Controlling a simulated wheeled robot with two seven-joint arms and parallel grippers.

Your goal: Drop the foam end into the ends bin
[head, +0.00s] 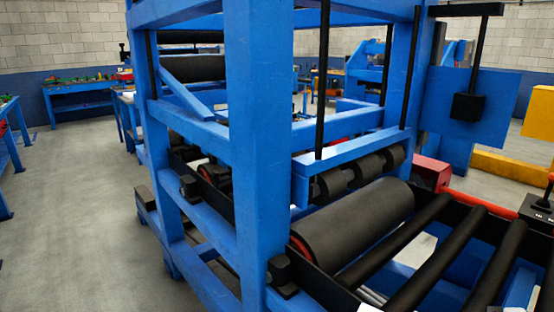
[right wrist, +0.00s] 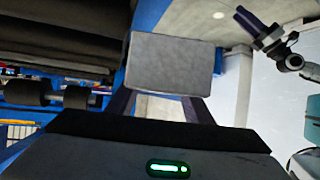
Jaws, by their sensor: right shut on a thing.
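A plain grey block (right wrist: 172,65), which looks like the foam end, is held in front of the right wrist camera. My right gripper (right wrist: 168,88) is shut on it, with its two dark fingers reaching up to the block's lower edge. The head view does not clearly show the block or my right gripper. I cannot identify the ends bin in these frames.
In the head view a blue machine frame (head: 262,150) stands close in front. It carries a large black roller (head: 355,222) and several thinner rollers (head: 435,258). A yellow barrier (head: 515,170) stands at the right. Grey floor (head: 75,215) is clear at the left.

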